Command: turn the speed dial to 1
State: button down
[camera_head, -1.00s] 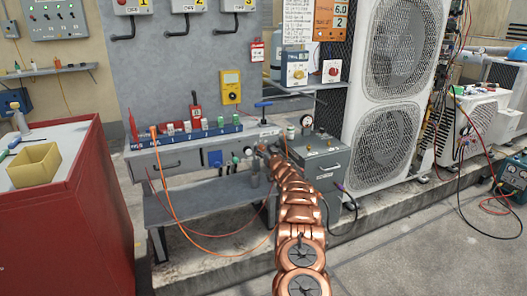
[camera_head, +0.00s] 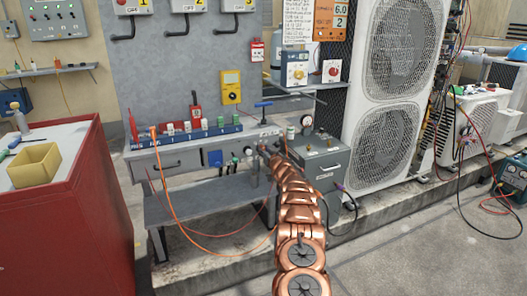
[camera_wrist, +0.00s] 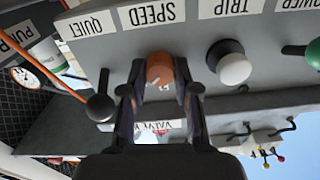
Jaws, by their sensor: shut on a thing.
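The speed dial (camera_wrist: 160,68) is an orange-brown knob under the SPEED label in the wrist view, where the lettering appears upside down. My gripper (camera_wrist: 160,88) has one dark finger on each side of the dial and is shut on it. Small pale marks show near the dial, but I cannot read its setting. In the head view my gripper (camera_head: 264,150) is at the right end of the grey bench front, and the dial is hidden there.
A black knob (camera_wrist: 100,107) under QUIET and a white knob (camera_wrist: 235,68) under TRIP flank the dial. A green knob (camera_wrist: 312,52) is farther right. A grey metal box (camera_head: 322,165) stands right of my arm. An orange cable (camera_head: 172,215) hangs before the bench.

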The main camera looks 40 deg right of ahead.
jog(key=shift+n, duration=0.3)
jog(key=n+p, duration=0.1)
jog(key=n, duration=0.2)
jog(key=shift+r+p, duration=0.15)
jog(key=shift+p, duration=0.2)
jog(key=n+p, duration=0.1)
jog(key=n, duration=0.3)
jog(key=shift+n, duration=0.3)
jog(key=n+p, duration=0.1)
jog(key=n, duration=0.2)
jog(key=shift+n, duration=0.3)
jog(key=n+p, duration=0.1)
jog(key=n, duration=0.1)
jog(key=shift+w+a+n, duration=0.1)
jog(key=shift+n, duration=0.2)
jog(key=n+p, duration=0.1)
jog(key=n, duration=0.2)
jog(key=shift+f+n+p, duration=0.2)
jog(key=shift+n+p, duration=0.1)
